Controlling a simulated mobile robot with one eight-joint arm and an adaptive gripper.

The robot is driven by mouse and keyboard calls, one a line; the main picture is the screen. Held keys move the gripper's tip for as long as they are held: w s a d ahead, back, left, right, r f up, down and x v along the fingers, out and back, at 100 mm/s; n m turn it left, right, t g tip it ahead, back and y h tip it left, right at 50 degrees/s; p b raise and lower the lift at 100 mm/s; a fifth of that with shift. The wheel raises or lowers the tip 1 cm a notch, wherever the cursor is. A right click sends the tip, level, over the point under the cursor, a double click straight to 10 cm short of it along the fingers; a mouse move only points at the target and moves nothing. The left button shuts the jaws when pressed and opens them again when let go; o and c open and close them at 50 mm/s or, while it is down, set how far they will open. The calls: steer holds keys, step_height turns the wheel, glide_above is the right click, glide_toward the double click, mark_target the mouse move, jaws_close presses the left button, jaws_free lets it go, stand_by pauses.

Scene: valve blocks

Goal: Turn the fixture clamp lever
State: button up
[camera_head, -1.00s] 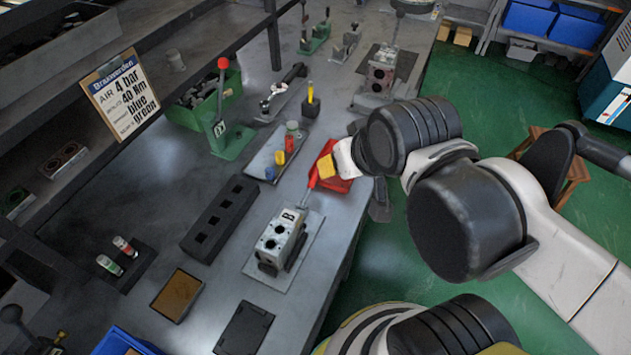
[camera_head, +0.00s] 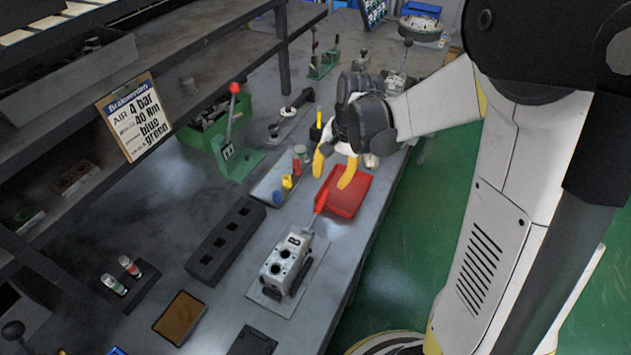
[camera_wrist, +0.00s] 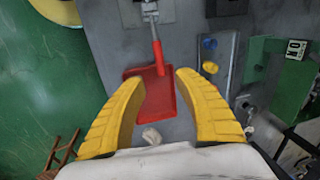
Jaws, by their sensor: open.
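A lever with a red handle (camera_head: 320,201) reaches out from the grey valve block marked B (camera_head: 287,262) on its plate. In the wrist view the red handle (camera_wrist: 158,58) points toward me, its end over the red tray (camera_wrist: 157,98). My gripper (camera_head: 330,180) has yellow fingers, spread and empty, above the red tray near the handle's end. In the wrist view my gripper (camera_wrist: 158,80) has the tray and handle end between its fingers in the picture; the exact height gap cannot be told. Another lever with a red knob (camera_head: 234,88) stands on a green base.
Small coloured parts (camera_head: 286,182) and a yellow-handled tool (camera_head: 319,117) stand left of my gripper. A black slotted block (camera_head: 225,240) lies left of the valve block. A shelf with a sign (camera_head: 136,115) overhangs the left. Green floor lies right of the bench.

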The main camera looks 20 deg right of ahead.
mark_target(324, 197)
steer(key=f+b, duration=0.1)
steer(key=f, duration=0.2)
steer(key=a+f+b, duration=0.1)
steer(key=f, duration=0.3)
steer(key=w+f+b, duration=0.1)
steer(key=f+b, duration=0.1)
steer(key=f, duration=0.1)
steer(key=shift+w+a+f, duration=0.1)
steer(key=shift+a+f, duration=0.05)
steer(key=shift+a, duration=0.1)
jaws_close()
